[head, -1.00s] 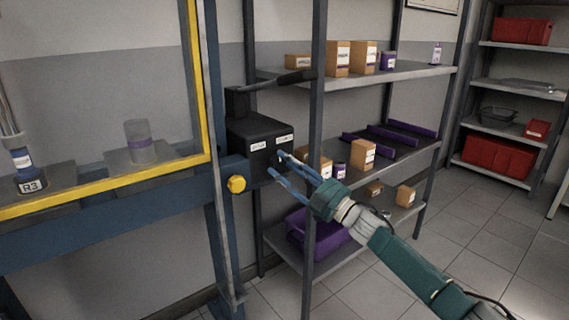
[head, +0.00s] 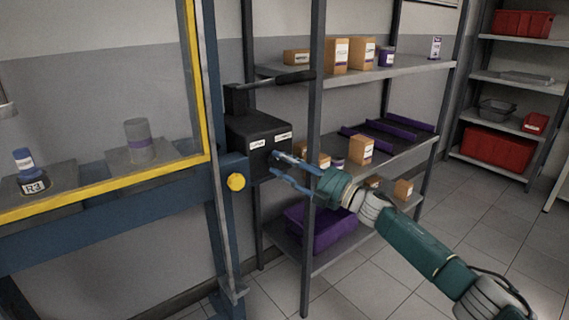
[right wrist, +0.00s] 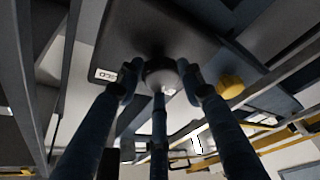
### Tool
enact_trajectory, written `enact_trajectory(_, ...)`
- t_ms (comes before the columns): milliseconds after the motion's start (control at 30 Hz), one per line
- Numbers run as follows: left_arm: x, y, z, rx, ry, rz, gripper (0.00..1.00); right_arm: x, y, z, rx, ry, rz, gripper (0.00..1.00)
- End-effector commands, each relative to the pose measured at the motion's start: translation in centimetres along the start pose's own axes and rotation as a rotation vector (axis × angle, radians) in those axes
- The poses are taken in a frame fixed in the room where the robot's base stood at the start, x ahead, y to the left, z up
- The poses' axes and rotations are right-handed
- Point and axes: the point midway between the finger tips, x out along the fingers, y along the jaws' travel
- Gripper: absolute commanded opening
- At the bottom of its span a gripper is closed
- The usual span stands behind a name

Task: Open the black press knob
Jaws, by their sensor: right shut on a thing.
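The black press knob (right wrist: 160,74) shows in the right wrist view as a dark round knob on the face of the black press box. My right gripper (right wrist: 160,80) is shut on it, with its blue fingers around the knob's sides. In the head view the right gripper (head: 275,163) reaches in from the right to the front of the black box (head: 253,140). The knob is mostly hidden there by the fingers. My left gripper is not in view.
A yellow button (head: 236,182) sits on the blue press frame (head: 110,220), left of my gripper. A shelf post (head: 317,110) stands close behind it. A dark lever (head: 281,79) sticks out above the box. Shelves with cartons and a purple bin (head: 320,228) stand behind.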

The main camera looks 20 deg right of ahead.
Motion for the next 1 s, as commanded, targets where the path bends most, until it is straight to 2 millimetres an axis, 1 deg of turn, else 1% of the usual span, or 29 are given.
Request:
enact_trajectory(33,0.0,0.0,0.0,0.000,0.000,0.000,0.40,0.2,-0.6,-0.7,0.001,0.018,-0.009,0.11)
enact_trajectory(200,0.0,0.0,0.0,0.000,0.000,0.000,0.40,0.2,-0.7,-0.7,0.002,0.018,-0.010,0.11)
enact_trajectory(233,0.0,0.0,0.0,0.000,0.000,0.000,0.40,0.2,-0.7,-0.7,0.002,0.018,-0.010,0.39)
enact_trajectory(300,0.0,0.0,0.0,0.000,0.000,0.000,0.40,0.2,-0.7,-0.7,0.003,0.018,-0.011,0.53)
enact_trajectory(767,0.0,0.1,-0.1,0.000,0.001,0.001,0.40,0.0,-0.3,-0.2,0.002,0.008,-0.005,0.54)
enact_trajectory(867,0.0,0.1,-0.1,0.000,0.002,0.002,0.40,-0.7,-0.3,-0.1,0.002,0.006,-0.005,0.54)
enact_trajectory(967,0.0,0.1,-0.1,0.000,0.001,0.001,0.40,-2.2,-0.4,-0.1,0.003,0.005,-0.006,0.54)
enact_trajectory(1000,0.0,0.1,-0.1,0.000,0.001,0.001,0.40,-3.0,-0.5,-0.1,0.003,0.005,-0.007,0.54)
